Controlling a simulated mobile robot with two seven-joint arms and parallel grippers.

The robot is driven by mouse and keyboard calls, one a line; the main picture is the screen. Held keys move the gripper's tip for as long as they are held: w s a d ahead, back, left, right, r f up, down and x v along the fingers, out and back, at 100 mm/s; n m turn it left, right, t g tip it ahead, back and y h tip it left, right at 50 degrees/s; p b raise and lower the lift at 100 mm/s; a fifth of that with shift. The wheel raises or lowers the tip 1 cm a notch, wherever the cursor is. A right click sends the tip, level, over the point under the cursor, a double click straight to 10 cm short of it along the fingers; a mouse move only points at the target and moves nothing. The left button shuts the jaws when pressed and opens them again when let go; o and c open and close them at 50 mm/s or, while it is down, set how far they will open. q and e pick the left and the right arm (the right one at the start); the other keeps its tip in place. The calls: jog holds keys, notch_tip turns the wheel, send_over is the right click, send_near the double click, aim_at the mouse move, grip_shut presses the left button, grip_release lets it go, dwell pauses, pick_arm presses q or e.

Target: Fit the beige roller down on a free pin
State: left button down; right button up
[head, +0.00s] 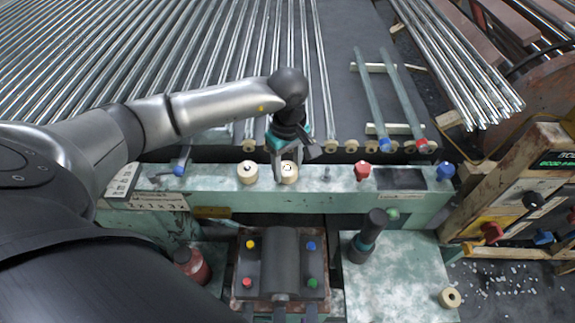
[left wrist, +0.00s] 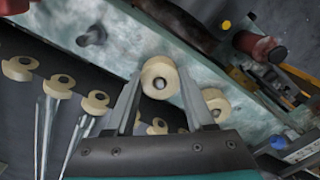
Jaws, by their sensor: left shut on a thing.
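My left gripper (head: 290,160) is shut on a beige roller (head: 289,173) above the green rail (head: 220,185). The left wrist view shows this roller (left wrist: 160,80) between the two fingers, with a grey pin end in its hole. The roller is at the rail, but I cannot tell whether it rests fully down. A second beige roller (head: 247,172) sits on the rail just to the left and also shows in the left wrist view (left wrist: 215,104). A bare grey pin (head: 328,173) stands to the right, also in the left wrist view (left wrist: 92,36). My right gripper is not in view.
A red knob (head: 362,170) and a blue knob (head: 445,171) are on the rail to the right. Another beige roller (head: 450,297) lies on the green table at lower right. A button panel (head: 280,270) is in front.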

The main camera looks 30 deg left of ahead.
pick_arm(q)
jog(key=shift+c, duration=0.9)
grip_release()
notch_tip(320, 180, up, 15)
jog(key=shift+p, duration=0.35)
jog(key=shift+r, duration=0.1)
